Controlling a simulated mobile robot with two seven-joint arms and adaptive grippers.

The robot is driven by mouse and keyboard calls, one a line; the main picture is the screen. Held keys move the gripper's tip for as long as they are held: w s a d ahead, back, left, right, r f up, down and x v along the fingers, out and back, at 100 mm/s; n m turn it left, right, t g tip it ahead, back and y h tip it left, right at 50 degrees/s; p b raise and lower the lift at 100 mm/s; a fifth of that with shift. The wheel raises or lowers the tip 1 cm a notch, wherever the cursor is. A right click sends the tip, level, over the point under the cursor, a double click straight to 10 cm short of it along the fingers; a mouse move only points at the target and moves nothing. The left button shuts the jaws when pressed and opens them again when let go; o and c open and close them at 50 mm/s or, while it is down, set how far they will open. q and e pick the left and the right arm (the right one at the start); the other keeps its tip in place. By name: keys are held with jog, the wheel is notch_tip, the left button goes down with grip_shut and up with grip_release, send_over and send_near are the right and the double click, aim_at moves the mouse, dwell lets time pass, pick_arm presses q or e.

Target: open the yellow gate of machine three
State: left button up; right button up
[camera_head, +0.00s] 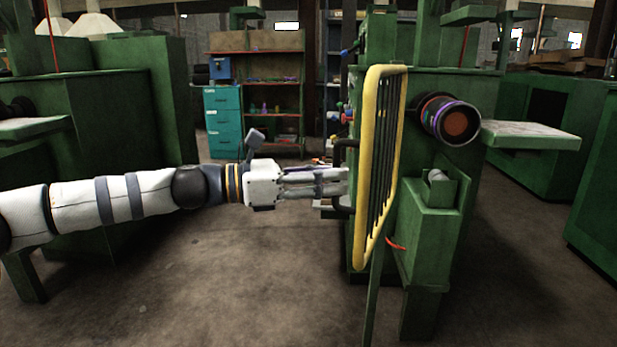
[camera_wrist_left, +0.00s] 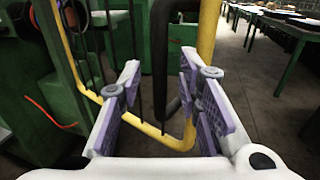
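The yellow gate (camera_head: 366,165) stands upright on the green machine (camera_head: 430,215), seen nearly edge-on, with dark vertical bars in its frame. A black handle (camera_head: 340,147) sticks out from its left side. My left gripper (camera_head: 343,181) reaches in from the left at the height of the handle. In the left wrist view, its purple-padded fingers (camera_wrist_left: 158,82) are spread apart, and the black handle (camera_wrist_left: 160,60) runs upright in the gap between them. Contact cannot be told. The yellow frame (camera_wrist_left: 150,132) lies beyond the fingers. My right gripper is out of view.
A dark roller with a purple ring (camera_head: 449,119) juts from the machine right of the gate. Green machines stand at left (camera_head: 100,140) and far right (camera_head: 595,190). A teal drawer cabinet (camera_head: 223,120) and shelves are behind. The floor (camera_head: 250,280) below my arm is clear.

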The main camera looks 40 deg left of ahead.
pick_arm(q)
jog(key=v, duration=1)
jog(key=shift+s, duration=0.15)
jog(key=shift+a, duration=0.2)
